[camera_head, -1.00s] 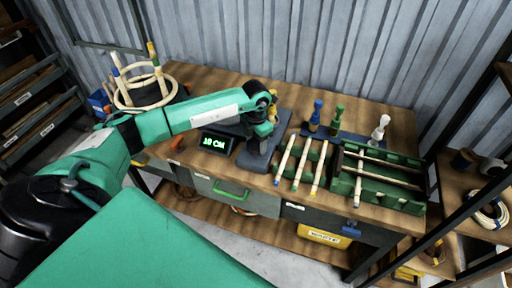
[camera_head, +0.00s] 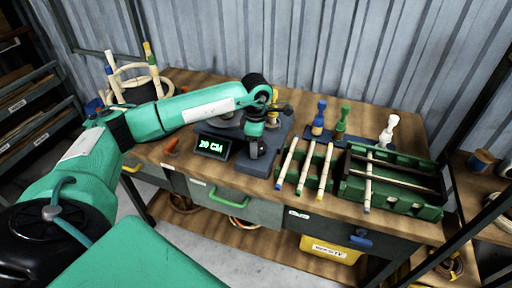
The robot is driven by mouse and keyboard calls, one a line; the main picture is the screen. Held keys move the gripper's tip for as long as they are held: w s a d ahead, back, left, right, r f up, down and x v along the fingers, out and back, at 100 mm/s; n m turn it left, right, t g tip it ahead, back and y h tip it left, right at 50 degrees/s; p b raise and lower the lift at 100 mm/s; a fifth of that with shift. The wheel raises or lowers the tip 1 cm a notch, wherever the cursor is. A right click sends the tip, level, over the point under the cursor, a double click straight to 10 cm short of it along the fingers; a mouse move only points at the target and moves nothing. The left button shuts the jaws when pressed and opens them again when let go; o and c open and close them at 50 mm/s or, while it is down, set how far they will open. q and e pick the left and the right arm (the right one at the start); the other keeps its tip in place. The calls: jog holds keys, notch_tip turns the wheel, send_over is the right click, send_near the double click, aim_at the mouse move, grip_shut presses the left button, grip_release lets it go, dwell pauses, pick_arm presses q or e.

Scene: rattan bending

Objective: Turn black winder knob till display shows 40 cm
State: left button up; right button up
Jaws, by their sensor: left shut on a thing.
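The display (camera_head: 212,146) on the bench reads 20 CM in green digits. It stands at the front left of a dark grey winder device (camera_head: 272,148). My left arm reaches in from the left over the display. My right gripper is not in view.
A rack of pale rattan sticks (camera_head: 307,170) and a green slotted jig (camera_head: 412,200) lie to the right. Blue, green and white bottle-shaped pieces (camera_head: 341,122) stand behind. Rattan rings (camera_head: 133,78) are at the back left. An orange object (camera_head: 171,147) lies left of the display.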

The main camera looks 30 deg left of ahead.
pick_arm(q)
jog(key=shift+m+b, duration=0.4)
jog(key=shift+m, duration=0.2)
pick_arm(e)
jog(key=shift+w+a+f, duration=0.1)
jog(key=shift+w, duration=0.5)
pick_arm(q)
jog(key=shift+r, duration=0.1)
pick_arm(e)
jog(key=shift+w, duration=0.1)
pick_arm(q)
jog(key=o, duration=1)
jog(key=shift+r, duration=0.3)
notch_tip(320, 180, up, 13)
jog(key=b, duration=0.1)
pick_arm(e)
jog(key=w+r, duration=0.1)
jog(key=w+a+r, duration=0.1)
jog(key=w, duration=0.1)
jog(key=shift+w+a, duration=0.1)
